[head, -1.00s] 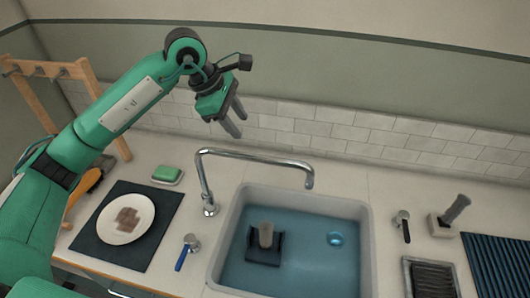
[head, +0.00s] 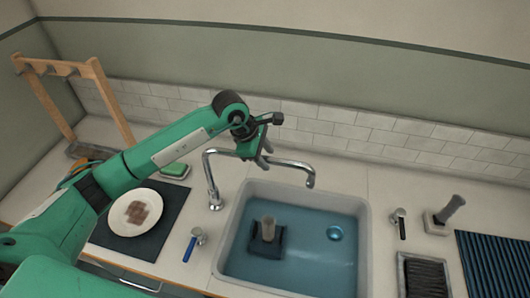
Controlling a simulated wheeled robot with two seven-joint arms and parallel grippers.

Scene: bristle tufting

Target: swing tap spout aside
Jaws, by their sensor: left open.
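The chrome tap (head: 214,190) stands at the left rear of the sink (head: 362,245). Its spout (head: 298,165) runs to the right over the sink and bends down at its tip. My left gripper (head: 264,160) is open, fingers pointing down, at the middle of the spout as seen from the head. Its fingers overlap the spout in the picture; I cannot tell whether they touch it. Part of the spout is hidden behind the gripper. My right gripper is not in view.
The sink holds blue water and a dark block with a grey handle (head: 268,230). A white plate (head: 122,216), a green soap (head: 175,169) and a wooden rack (head: 105,95) are left.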

